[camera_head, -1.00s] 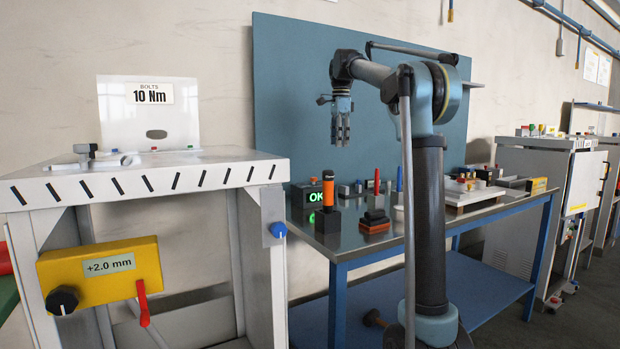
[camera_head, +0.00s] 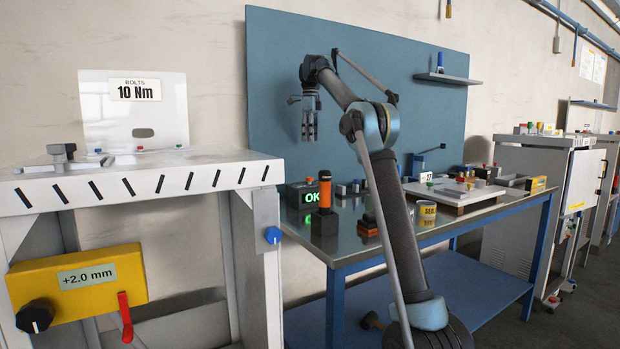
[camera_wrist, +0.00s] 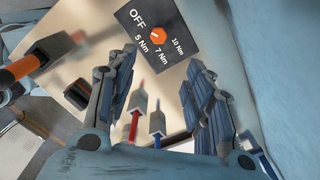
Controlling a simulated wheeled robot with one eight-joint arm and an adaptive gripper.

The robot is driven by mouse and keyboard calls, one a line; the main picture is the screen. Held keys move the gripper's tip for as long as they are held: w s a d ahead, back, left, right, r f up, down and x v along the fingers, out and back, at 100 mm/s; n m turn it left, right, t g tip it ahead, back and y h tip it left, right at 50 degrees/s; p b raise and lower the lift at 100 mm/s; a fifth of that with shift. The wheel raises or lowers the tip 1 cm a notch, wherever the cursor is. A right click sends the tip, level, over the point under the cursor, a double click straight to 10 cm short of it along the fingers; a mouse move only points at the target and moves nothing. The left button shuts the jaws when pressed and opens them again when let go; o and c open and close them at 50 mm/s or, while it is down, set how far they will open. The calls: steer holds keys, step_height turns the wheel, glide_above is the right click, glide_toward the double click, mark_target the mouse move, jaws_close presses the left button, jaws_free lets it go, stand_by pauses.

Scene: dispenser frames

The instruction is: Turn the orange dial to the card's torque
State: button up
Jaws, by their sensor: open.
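The card (camera_head: 135,89) on the clear stand at the left reads "BOLTS 10 Nm". In the wrist view the orange dial (camera_wrist: 158,35) sits on a dark panel (camera_wrist: 180,62) marked OFF, 5 Nm, 7 Nm and 10 Nm. A pale mark shows on the dial, but I cannot tell surely which label it points to. My gripper (camera_head: 309,133) hangs above the blue bench, fingers down. In the wrist view its fingers (camera_wrist: 158,70) are apart and empty, with the dial beyond the tips, not touched.
An orange-handled tool (camera_head: 325,190) stands upright on the bench near the box with a green OK sign (camera_head: 312,196); its handle shows at the wrist view's left. Red and blue pointed tools (camera_wrist: 135,125) stand below the dial panel. A yellow-labelled can (camera_head: 426,213) stands at the right.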

mark_target(310, 179)
step_height(310, 179, down, 16)
steer(key=shift+s+a+f, duration=0.1)
steer(key=shift+a+f, duration=0.05)
stand_by(0.7)
steer(key=c, duration=1)
